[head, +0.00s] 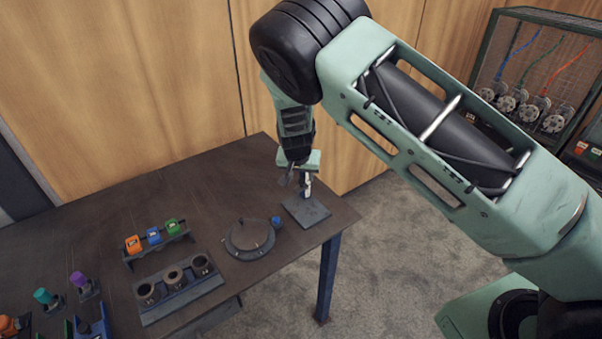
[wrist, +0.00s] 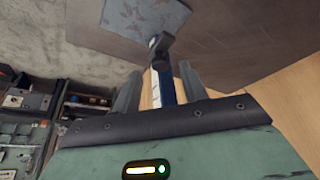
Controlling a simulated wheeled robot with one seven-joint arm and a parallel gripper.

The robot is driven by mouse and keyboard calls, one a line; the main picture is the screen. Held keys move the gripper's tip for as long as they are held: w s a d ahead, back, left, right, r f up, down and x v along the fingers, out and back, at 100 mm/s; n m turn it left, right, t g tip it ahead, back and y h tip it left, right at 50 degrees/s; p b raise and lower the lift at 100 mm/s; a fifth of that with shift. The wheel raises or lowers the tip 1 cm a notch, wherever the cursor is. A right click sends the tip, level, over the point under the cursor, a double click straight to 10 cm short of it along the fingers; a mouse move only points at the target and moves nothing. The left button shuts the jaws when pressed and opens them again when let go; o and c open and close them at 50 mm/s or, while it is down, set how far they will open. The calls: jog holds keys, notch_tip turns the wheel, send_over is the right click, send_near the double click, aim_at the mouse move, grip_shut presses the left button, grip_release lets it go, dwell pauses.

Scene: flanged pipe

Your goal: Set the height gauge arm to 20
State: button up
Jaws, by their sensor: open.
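The height gauge stands near the right corner of the dark table, with a flat grey base plate (head: 312,212) and an upright post (head: 308,184). My gripper (head: 299,178) is over the gauge, hiding the upper part of it in the head view. In the wrist view, the open fingers of my gripper (wrist: 160,71) stand on either side of the post, which has a white and blue strip (wrist: 164,87). A dark piece with a light end (wrist: 159,42) shows just beyond the fingertips, with the base plate (wrist: 140,14) behind it. I cannot read the scale or tell whether the fingers touch anything.
A round dial plate with a blue knob (head: 250,239) lies left of the gauge. A block with three dark cups (head: 176,285) and a rack of coloured blocks (head: 155,237) stand farther left. Wooden wall panels (head: 140,85) rise behind the table (head: 215,200).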

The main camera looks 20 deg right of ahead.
aim_at(301, 188)
jog(key=shift+x, duration=0.95)
grip_shut()
notch_tip(301, 188, down, 5)
jog(key=b, duration=0.3)
jog(key=shift+r, duration=0.3)
grip_release()
